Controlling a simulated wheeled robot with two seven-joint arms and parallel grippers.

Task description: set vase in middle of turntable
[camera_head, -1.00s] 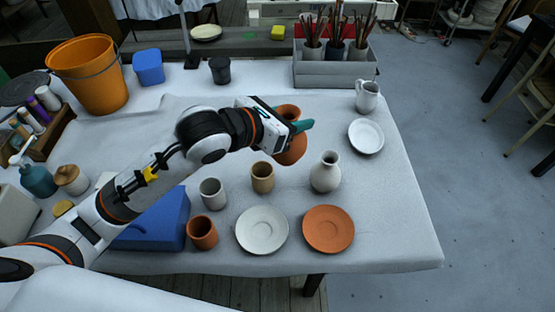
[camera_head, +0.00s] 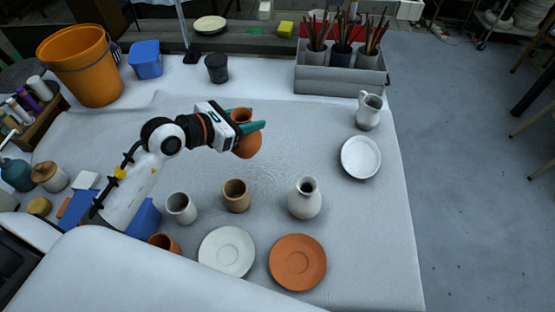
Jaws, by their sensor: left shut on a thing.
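My left gripper (camera_head: 256,130) is shut on a terracotta vase (camera_head: 246,144) with a rounded body and an open mouth. It holds the vase above the table, near the middle of the cloth, and the teal fingers cover part of it. A second vase, white and narrow-necked (camera_head: 305,200), stands upright on the table in front and to the right. A pale round disc (camera_head: 209,25) lies on the dark shelf at the back; I cannot tell whether it is the turntable. My right gripper is not in view.
A grey cup (camera_head: 181,208), a tan cup (camera_head: 236,196), a white saucer (camera_head: 226,252) and a terracotta saucer (camera_head: 298,262) stand in front. A white plate (camera_head: 361,157) and jug (camera_head: 369,111) are at right. A grey brush box (camera_head: 340,79) and orange bucket (camera_head: 82,66) are behind.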

